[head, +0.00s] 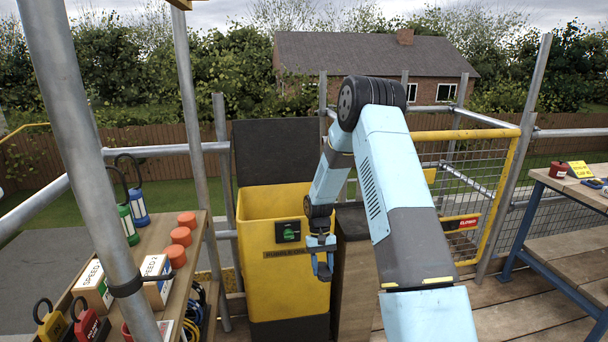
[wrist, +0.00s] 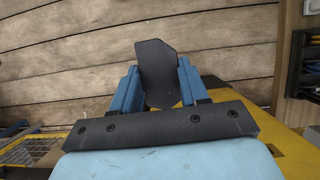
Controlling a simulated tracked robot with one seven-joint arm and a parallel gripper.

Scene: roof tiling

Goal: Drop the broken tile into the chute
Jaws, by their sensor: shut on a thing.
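The broken tile (wrist: 157,72) is a dark grey slab with an angled, uneven top edge. My gripper (wrist: 157,92) is shut on it, a blue finger on each side, in the wrist view. In the head view my gripper (head: 322,262) points down at the front right of the yellow chute (head: 262,268); the tile cannot be made out there. The chute's black lid (head: 277,150) stands raised at its back and its top is open. A green latch (head: 288,233) sits on a black plate on its front. The tile appears outside the chute, over wooden boards.
A wooden post or box (head: 353,270) stands right of the chute. A shelf (head: 165,240) at left holds padlocks, orange caps and boxes behind a scaffold pole (head: 85,150). A yellow mesh gate (head: 470,190) and a bench (head: 570,190) are at right.

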